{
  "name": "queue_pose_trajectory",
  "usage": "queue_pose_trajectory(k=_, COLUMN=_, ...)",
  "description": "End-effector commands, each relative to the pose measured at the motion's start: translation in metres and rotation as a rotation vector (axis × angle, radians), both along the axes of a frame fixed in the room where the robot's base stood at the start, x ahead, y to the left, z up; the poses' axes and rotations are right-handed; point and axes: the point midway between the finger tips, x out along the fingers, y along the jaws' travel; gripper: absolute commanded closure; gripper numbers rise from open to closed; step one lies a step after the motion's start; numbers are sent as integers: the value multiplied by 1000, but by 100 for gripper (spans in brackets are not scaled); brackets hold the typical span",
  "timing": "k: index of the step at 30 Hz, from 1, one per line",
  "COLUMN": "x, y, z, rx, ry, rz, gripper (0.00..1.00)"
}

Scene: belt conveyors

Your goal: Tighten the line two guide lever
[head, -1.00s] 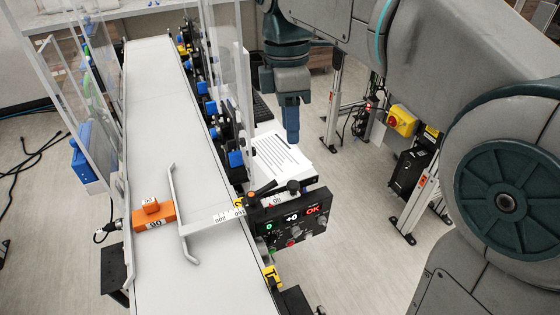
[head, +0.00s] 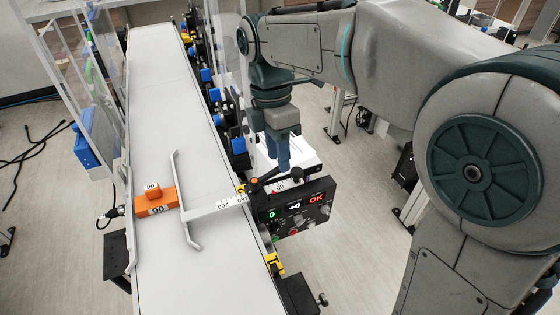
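The guide lever (head: 266,175) is a small black handle by an orange-topped pivot, on top of the black control box (head: 297,208) at the conveyor's right edge. It slants up to the right from the pivot. My gripper (head: 284,167) points down over the box, its fingertips close to the lever's free end. Whether they touch the lever cannot be told. The fingers show as one narrow dark-blue shape, so their opening is hidden. The guide rail (head: 178,190) lies along the belt, joined to the box by a white scale arm (head: 215,207).
A black round knob (head: 297,174) stands right of my fingertips. Clear panels rise along both belt sides; papers lie behind the box.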

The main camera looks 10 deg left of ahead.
Motion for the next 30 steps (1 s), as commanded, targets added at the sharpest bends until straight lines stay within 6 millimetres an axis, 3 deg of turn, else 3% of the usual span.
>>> queue_pose_trajectory(k=6, x=-3, y=-2, z=-21, rx=0, ry=0, rz=0, gripper=65)
queue_pose_trajectory(k=16, x=-4, y=-2, z=-24, rx=0, ry=0, rz=0, gripper=65)
queue_pose_trajectory(k=20, x=-4, y=-2, z=-24, rx=0, ry=0, rz=0, gripper=100)
queue_pose_trajectory(k=30, x=-4, y=-4, z=-24, rx=0, ry=-1, rz=-22, gripper=100)
